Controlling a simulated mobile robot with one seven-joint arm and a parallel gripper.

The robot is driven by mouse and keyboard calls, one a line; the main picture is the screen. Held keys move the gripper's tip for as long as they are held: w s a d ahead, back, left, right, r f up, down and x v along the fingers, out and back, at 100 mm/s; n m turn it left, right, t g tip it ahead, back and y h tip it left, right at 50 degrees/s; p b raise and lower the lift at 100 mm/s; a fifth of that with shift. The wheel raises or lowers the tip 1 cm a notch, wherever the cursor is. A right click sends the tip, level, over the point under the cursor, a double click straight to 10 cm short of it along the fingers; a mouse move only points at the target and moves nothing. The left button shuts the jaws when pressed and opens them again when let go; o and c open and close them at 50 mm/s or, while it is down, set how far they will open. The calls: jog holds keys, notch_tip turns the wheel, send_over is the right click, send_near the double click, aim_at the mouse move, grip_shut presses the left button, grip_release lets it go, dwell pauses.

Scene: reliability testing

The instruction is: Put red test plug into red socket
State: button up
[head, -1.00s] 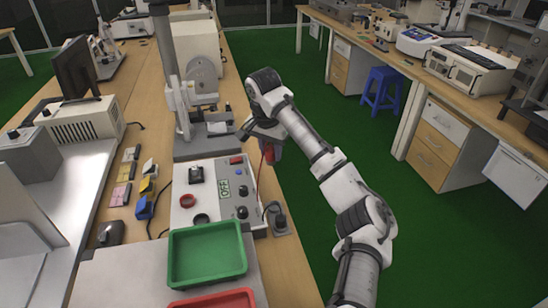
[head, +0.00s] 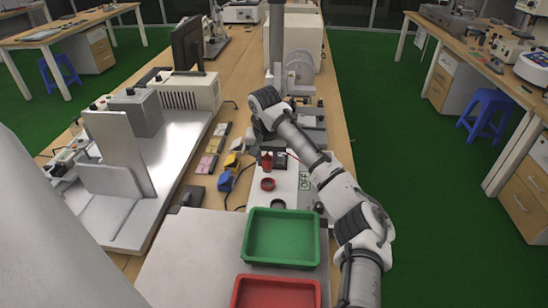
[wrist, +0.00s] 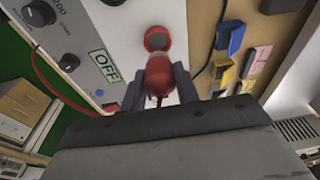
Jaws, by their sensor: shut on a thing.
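The red test plug (wrist: 159,75) is between the fingers of my gripper (wrist: 160,86), which is shut on it. The red socket (wrist: 157,40) is a red ring on the white panel, just beyond the plug's tip in the wrist view. The plug looks apart from the socket, though the exact gap is hard to tell. In the head view the plug (head: 266,162) hangs below my gripper (head: 262,157), just behind the red socket ring (head: 267,184).
The white test panel (wrist: 125,30) has black knobs (wrist: 40,14) and an OFF display (wrist: 104,67). A red cable (wrist: 45,82) runs beside it. Yellow and blue blocks (head: 228,174) lie left of the panel. A green tray (head: 250,257) and red tray (head: 240,293) stand in front.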

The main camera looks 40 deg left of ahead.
aim_at(267, 170)
jog(key=shift+f+b, duration=2.1)
jog(key=shift+f, duration=0.5)
jog(key=shift+r+p, duration=0.1)
jog(key=shift+p, duration=0.85)
jog(key=shift+f, duration=0.45)
jog(key=shift+r, duration=0.15)
jog(key=shift+r+p, duration=0.35)
jog(key=shift+p, duration=0.15)
jog(key=shift+r+p, duration=0.3)
jog(key=shift+p, duration=0.05)
jog(key=shift+p, duration=0.4)
jog(key=shift+d+f, duration=0.1)
jog(key=shift+f, duration=0.75)
